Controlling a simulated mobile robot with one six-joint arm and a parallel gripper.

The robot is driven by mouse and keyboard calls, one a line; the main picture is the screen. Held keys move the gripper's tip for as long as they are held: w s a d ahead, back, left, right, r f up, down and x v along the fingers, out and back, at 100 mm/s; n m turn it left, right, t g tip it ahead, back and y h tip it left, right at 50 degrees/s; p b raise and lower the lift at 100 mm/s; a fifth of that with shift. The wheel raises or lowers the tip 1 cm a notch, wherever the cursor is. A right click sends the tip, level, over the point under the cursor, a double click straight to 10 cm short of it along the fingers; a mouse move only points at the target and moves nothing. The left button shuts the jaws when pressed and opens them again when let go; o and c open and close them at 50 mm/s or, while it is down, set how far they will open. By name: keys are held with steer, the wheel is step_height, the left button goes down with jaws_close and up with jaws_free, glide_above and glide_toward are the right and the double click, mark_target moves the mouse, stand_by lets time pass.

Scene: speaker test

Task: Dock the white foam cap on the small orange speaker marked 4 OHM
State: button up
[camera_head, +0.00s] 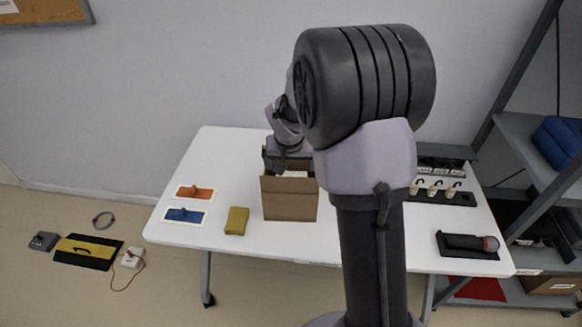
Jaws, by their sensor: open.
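My gripper (275,165) is open at the back left edge of a brown cardboard box (290,206) on the white table. The upper arm hides part of the table to its right. Something pale shows inside the box opening, too small to make out. I cannot pick out a white foam cap for certain. An orange piece (200,193) lies on a white-bordered card at the table's left. I cannot tell whether it is the small speaker, and no 4 OHM marking is readable.
A blue piece (184,215) and a yellow block (237,221) lie left of the box. White hooked items (434,188) stand in a black tray at right. A microphone-like object (468,242) lies on a black mat. Metal shelving (540,165) borders the table's right.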

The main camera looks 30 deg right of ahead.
steer(key=s+a+r, duration=0.7)
steer(key=s+r, duration=0.2)
steer(key=r, duration=0.4)
steer(key=s+a+r+t+y, duration=0.1)
steer(key=s+a+r+y, duration=0.1)
steer(key=s+a, duration=0.3)
steer(key=s+a+r+n+y, duration=0.1)
steer(key=s+a, duration=0.5)
steer(key=s, duration=0.8)
steer(key=shift+a+r+n+t+y, duration=0.3)
steer(key=shift+r+t+y, duration=0.1)
steer(key=shift+r+y, duration=0.2)
